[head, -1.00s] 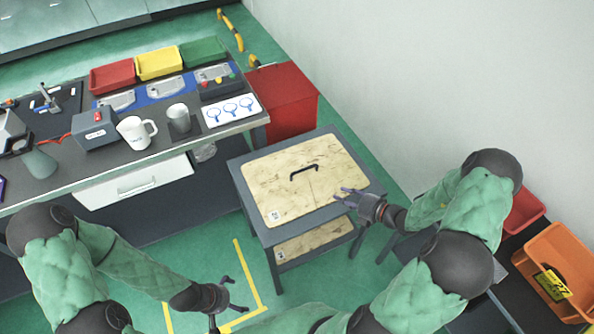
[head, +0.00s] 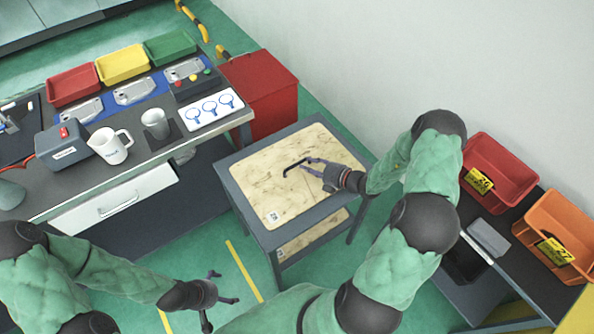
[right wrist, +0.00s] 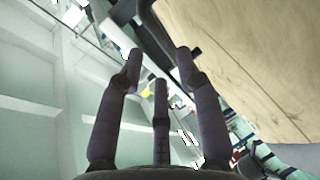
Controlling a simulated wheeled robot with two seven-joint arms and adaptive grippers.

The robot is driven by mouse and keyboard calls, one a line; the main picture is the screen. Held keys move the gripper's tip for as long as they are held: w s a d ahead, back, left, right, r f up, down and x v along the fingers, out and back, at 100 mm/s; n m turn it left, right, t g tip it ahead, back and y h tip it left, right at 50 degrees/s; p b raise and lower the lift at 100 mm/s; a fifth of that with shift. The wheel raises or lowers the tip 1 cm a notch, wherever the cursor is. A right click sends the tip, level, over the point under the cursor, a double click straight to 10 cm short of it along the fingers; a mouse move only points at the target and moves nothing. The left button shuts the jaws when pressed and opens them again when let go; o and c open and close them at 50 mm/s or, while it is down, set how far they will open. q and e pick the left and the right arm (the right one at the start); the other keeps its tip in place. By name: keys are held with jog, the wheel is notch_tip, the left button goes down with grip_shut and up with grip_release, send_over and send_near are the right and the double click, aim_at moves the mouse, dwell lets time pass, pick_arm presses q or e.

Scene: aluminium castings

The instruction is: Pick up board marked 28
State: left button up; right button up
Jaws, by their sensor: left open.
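A pale, stained board (head: 262,178) with a black bar handle (head: 293,166) lies on top of a grey stand. Its small corner label is too small to read, so I cannot tell whether it says 28. A second similar board (head: 312,234) lies on the shelf below. My right gripper (head: 314,166) is over the top board, by the right end of the handle. Its fingers are spread apart in the right wrist view (right wrist: 158,75), with the board's pale face at the right. My left gripper (head: 226,288) is open and empty, low above the floor.
A workbench at left holds a mug (head: 111,146), a grey box (head: 65,148) and coloured trays (head: 123,64). A red cabinet (head: 262,95) stands behind the stand. A red bin (head: 500,172) and an orange bin (head: 555,235) stand at right. Open floor lies before the stand.

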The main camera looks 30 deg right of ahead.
aim_at(298, 163)
jog(key=x, duration=0.2)
jog(key=b+x, duration=0.1)
jog(key=shift+w+a+f, duration=0.2)
jog(key=shift+w+f, duration=0.05)
jog(key=shift+f, duration=0.15)
jog(key=shift+w+a+b, duration=0.15)
jog(key=shift+w+b, duration=0.25)
jog(key=shift+w, duration=0.15)
jog(key=shift+c, duration=0.3)
grip_shut()
